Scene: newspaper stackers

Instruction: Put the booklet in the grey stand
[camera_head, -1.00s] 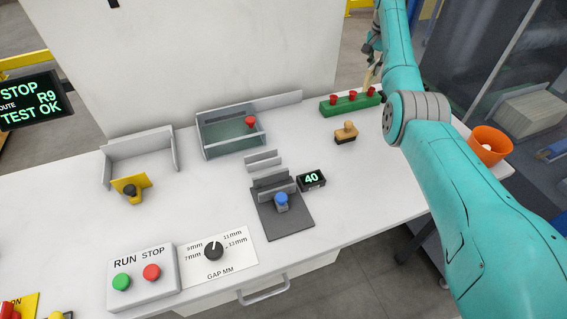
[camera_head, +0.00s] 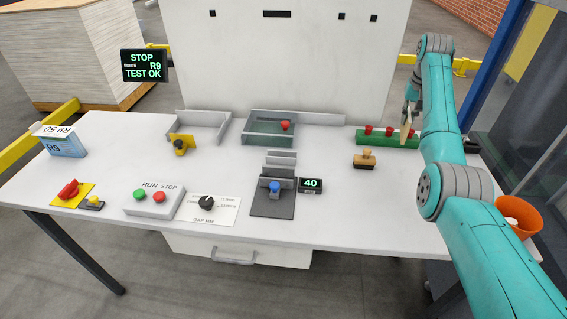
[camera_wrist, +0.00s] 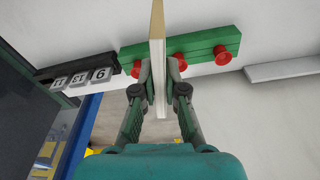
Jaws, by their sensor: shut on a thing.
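My gripper (camera_head: 410,122) is raised near the back right of the table, by the green block with red knobs. In the wrist view my gripper (camera_wrist: 160,92) is shut on the booklet (camera_wrist: 158,50), a thin tan and white slab seen edge-on between the two fingers. The booklet (camera_head: 404,131) shows as a small upright tan strip in the head view. Several grey fixtures stand on the table: small paired grey plates (camera_head: 281,158) at the middle and a light grey three-sided holder (camera_head: 205,122) at the left. I cannot tell which is the grey stand.
The green block (camera_head: 390,140) is close to my gripper. A wooden stamp (camera_head: 365,160), an orange bin (camera_head: 518,213), a green-grey tray with a red knob (camera_head: 270,132) and a dark grey device with a blue knob (camera_head: 274,200) are around. A control box (camera_head: 152,203) is at the front.

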